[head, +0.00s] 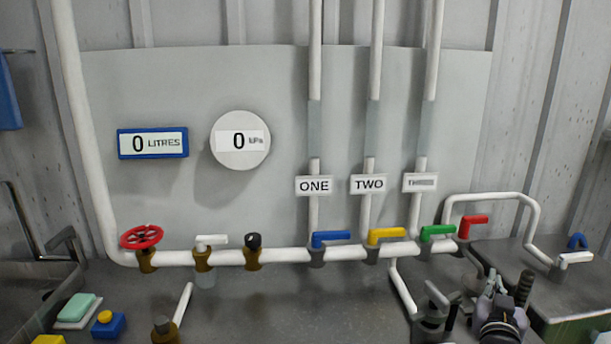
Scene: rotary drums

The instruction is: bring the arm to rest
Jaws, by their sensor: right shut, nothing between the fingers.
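My right gripper (491,288) is at the lower right of the head view, above the dark worktop (290,300) and below the red-handled valve (472,225). It is shut with nothing in it. My left gripper is not in view.
A white pipe (285,255) crosses the back with a red wheel (141,237) and blue (331,238), yellow (386,236) and green (437,232) levers. Displays read 0 litres (153,143) and 0 (240,141). A blue box with a yellow button (108,325) sits lower left.

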